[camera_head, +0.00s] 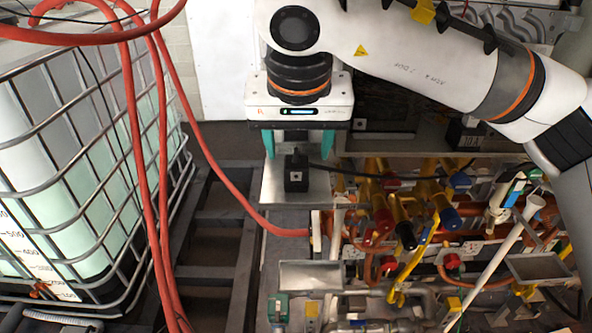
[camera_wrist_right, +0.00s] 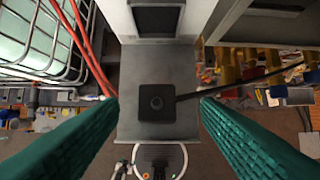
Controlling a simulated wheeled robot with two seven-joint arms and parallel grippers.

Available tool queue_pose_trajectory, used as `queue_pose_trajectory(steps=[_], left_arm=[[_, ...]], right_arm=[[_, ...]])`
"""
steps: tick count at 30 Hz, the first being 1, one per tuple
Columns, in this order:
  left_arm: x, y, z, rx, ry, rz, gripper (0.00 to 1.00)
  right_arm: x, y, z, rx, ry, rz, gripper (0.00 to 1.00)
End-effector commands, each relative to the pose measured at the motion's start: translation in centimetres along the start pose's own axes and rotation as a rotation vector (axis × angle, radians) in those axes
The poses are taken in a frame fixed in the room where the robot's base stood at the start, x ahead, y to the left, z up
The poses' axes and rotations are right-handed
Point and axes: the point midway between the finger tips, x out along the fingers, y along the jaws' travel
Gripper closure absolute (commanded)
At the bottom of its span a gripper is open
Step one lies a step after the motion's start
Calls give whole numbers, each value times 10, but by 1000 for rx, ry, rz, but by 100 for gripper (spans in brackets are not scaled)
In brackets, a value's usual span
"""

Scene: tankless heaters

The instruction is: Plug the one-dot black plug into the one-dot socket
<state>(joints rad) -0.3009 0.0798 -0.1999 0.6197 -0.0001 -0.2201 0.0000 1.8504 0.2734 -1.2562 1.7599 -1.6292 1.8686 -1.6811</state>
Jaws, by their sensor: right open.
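The black plug (camera_head: 296,170) is a block standing on a grey metal shelf (camera_head: 318,188), with a small pale mark on its front and a black cable running off to the right. In the right wrist view the plug (camera_wrist_right: 157,112) shows from above, with a round boss on top. My right gripper (camera_head: 298,156) is open, its teal fingers pointing down on either side of the plug. In the wrist view a gap shows between the plug and each finger of the gripper (camera_wrist_right: 159,103). I cannot make out the one-dot socket for certain. My left gripper is not in view.
A caged white tank (camera_head: 70,170) stands at the left, with red hoses (camera_head: 158,190) hanging before it. Pipes and colored valves (camera_head: 408,235) crowd the right. A grey housing with a dark square face (camera_wrist_right: 157,20) borders the shelf at the top of the wrist view.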

Motion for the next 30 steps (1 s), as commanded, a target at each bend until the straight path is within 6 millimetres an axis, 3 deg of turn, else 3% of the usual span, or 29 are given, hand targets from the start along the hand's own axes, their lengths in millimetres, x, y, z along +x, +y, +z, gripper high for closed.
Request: queue_pose_trajectory(steps=[5,10,22,30], left_arm=[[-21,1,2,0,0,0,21],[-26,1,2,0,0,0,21],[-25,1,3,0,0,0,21],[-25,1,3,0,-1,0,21]], right_arm=[[22,2,-3,-1,7,-2,42],[44,3,-4,1,3,-1,42],[49,3,-4,1,0,-1,42],[49,3,-4,1,0,-1,86]])
